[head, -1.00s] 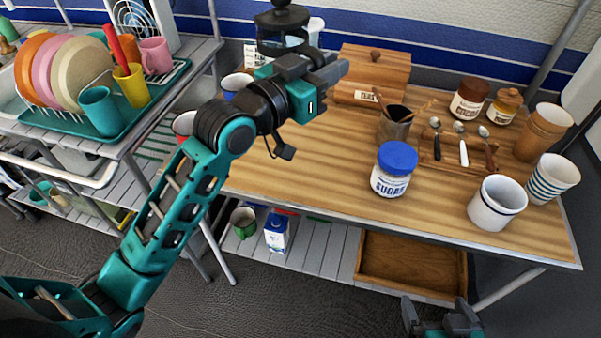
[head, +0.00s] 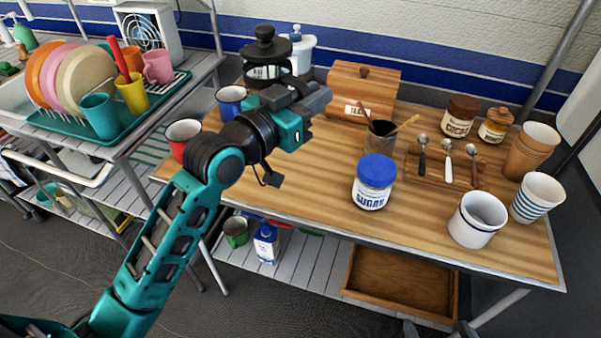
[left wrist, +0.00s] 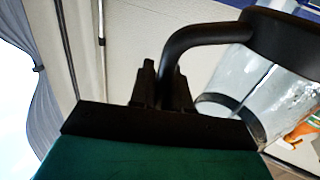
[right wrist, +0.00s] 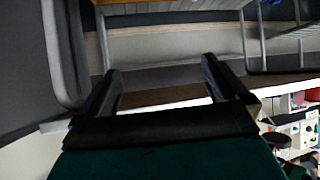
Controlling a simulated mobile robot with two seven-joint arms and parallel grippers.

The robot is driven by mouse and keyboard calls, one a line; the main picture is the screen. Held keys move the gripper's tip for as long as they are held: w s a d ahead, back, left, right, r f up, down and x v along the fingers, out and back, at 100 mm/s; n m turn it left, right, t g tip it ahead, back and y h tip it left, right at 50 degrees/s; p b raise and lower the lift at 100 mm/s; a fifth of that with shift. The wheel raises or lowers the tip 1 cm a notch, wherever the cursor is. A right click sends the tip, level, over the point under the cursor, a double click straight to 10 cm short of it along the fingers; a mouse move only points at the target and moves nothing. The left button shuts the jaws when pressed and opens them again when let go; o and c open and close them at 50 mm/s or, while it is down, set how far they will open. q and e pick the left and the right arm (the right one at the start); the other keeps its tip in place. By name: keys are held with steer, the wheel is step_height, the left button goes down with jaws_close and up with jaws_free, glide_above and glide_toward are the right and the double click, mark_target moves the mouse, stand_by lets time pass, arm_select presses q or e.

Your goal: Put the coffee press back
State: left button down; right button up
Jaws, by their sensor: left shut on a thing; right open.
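The coffee press (head: 267,46), a clear glass body with a black lid and knob, is at the back left of the wooden table. My left gripper (head: 310,100) is shut on its black handle. In the left wrist view the handle (left wrist: 205,38) runs from between the fingers (left wrist: 162,88) to the black band around the glass (left wrist: 258,85). The gripper hides the lower part of the press in the head view, so I cannot tell whether it touches the table.
A wooden tea box (head: 362,90) stands right of the press, with a white canister (head: 303,52) behind. A blue mug (head: 231,100) and a red mug (head: 183,134) stand to the left. A sugar jar (head: 373,184) stands in front. Bare tabletop (head: 300,165) lies left of the jar.

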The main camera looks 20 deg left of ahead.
arm_select(q)
step_height(320, 180, down, 15)
steer(key=b, duration=0.4)
steer(key=shift+f, duration=0.6)
steer(key=c, duration=1.1)
jaws_free()
arm_select(e)
steer(key=shift+w+a+f+y, duration=0.2)
steer(key=shift+w+a+f, duration=0.15)
steer(key=shift+a+f, duration=0.15)
steer(key=shift+w+a+f+y, duration=0.2)
steer(key=shift+w+a+f, duration=0.15)
steer(key=shift+a, duration=0.2)
